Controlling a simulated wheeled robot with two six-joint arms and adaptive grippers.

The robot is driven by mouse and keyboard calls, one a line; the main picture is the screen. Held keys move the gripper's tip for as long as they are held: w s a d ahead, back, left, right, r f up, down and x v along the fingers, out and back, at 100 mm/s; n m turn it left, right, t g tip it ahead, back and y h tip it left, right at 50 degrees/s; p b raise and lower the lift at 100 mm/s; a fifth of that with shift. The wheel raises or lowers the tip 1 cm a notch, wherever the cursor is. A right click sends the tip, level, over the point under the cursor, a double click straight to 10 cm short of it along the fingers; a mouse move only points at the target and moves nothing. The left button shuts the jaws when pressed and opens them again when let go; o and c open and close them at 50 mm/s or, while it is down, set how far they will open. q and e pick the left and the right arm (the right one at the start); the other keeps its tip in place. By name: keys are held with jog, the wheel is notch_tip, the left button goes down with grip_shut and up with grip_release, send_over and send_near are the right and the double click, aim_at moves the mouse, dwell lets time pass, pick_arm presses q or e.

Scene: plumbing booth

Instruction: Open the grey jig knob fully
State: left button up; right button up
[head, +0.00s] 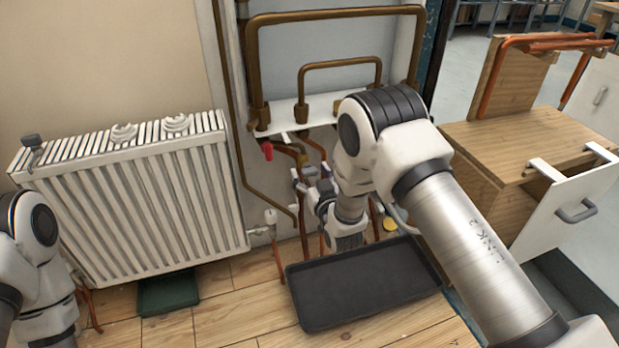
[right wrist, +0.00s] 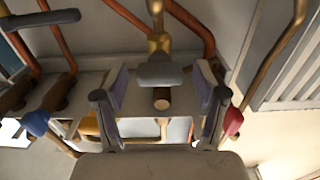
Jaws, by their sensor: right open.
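The grey jig knob (right wrist: 160,71) shows in the right wrist view as a flat grey handle on a brass valve body, with a short brown pipe end below it. My right gripper (right wrist: 161,84) is open, with one finger on each side of the knob; a gap shows on both sides, and I cannot tell whether it touches. In the head view my right gripper (head: 311,174) is at the pipework below the white shelf, and my arm and the gripper hide most of the knob. My left gripper is out of view; only part of my left arm shows.
A red handle (head: 267,151) is left of my right gripper. A white radiator (head: 150,205) stands to the left. A black tray (head: 350,283) lies on the floor below. A wooden cabinet (head: 520,150) with an open drawer stands to the right. A blue handle (right wrist: 36,122) shows in the wrist view.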

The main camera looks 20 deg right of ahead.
jog(key=shift+w, duration=0.35)
jog(key=c, duration=1.2)
jog(key=shift+o, duration=0.2)
jog(key=n+p, duration=0.1)
jog(key=n, duration=0.2)
jog(key=shift+r+n+p, duration=0.1)
jog(key=shift+n+p, duration=0.3)
jog(key=n+p, duration=0.1)
jog(key=n, duration=0.3)
jog(key=shift+a+n, duration=0.1)
jog(key=shift+n, duration=0.2)
jog(key=n+p, duration=0.1)
jog(key=n, duration=0.3)
jog(key=shift+a, duration=0.1)
jog(key=n, duration=0.2)
jog(key=n+p, duration=0.1)
jog(key=n, duration=0.2)
jog(key=shift+f+n, duration=0.3)
